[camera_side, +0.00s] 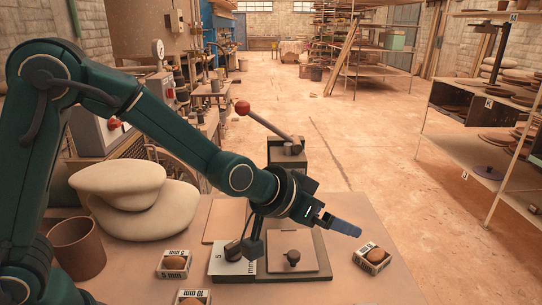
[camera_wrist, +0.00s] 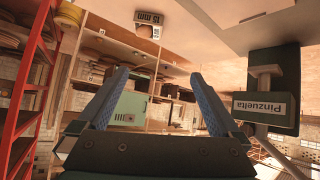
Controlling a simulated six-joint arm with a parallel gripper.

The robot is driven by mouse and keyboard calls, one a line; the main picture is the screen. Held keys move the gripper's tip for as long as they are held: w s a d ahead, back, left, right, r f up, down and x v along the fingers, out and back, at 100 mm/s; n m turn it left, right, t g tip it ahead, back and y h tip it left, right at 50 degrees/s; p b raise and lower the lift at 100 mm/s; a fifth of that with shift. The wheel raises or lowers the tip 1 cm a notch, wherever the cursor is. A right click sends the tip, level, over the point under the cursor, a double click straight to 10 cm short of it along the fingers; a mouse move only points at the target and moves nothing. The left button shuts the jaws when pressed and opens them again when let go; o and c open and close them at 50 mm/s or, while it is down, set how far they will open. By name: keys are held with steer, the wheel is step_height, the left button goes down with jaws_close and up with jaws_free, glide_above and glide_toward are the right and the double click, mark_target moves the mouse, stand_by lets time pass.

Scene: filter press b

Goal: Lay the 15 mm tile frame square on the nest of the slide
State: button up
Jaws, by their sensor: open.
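A small white frame (camera_side: 372,257) with a round brown centre stands right of the slide; its label is hard to read in the side view. In the wrist view a white frame marked 15 mm (camera_wrist: 150,18) shows at the top; it appears to be the same one. The slide (camera_side: 318,263) carries a tan square plate (camera_side: 308,264) with a dark knob; I cannot tell how much of the nest it covers. My gripper (camera_side: 345,228) is above and right of the slide, pointing right. Its blue fingers (camera_wrist: 158,75) are spread and empty.
Frames marked 5 mm (camera_side: 174,264) and 10 mm (camera_side: 192,297) stand at the front left. A white marked plate (camera_side: 231,268) lies beside the slide. The press (camera_side: 288,155) with its red-knobbed lever stands behind.

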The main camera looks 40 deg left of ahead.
steer(key=s+a+r+n+g+y, duration=0.1)
steer(key=s+a+r+g, duration=0.1)
steer(key=s+a, duration=0.4)
steer(key=s+a+r+g+y, duration=0.1)
steer(key=s+a, duration=0.5)
steer(key=s, duration=1.1)
steer(key=shift+s+a+r+n+g+y, duration=0.2)
steer(key=shift+a+r+n+g+y, duration=0.1)
steer(key=shift+r+n+g, duration=0.25)
steer(key=shift+f+m, duration=0.1)
steer(key=shift+m, duration=0.15)
